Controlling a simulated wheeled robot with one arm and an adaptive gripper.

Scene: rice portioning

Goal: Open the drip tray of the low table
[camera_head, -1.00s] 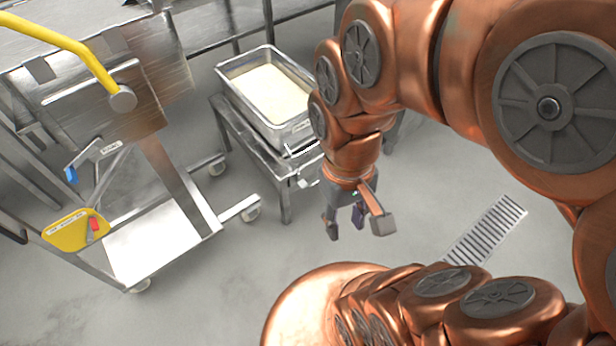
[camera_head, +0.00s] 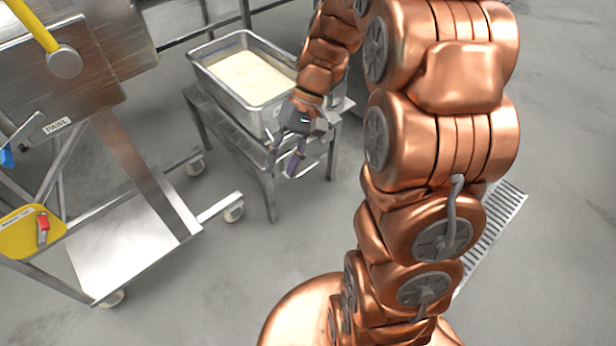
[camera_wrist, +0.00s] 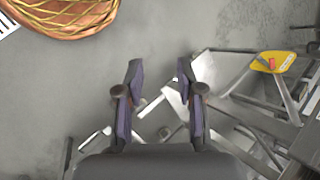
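The low table (camera_head: 228,135) is a steel stand bearing a deep metal pan (camera_head: 222,88) of white rice. My gripper (camera_head: 283,166) is at the table's near right side, just below the pan, fingers pointing down. In the wrist view my gripper (camera_wrist: 160,75) is open, its two dark fingers apart with nothing held between them. My gripper and wrist cover part of the table's near side in the head view. I cannot clearly make out the drip tray or whether it is shut, nor whether a finger touches the table.
A steel cart (camera_head: 135,240) with a yellow handle (camera_head: 38,28) and a yellow plate (camera_head: 30,232) stands to the left. The plate also shows in the wrist view (camera_wrist: 272,62). A floor drain grate (camera_head: 492,232) lies to the right. Floor between cart and low table is clear.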

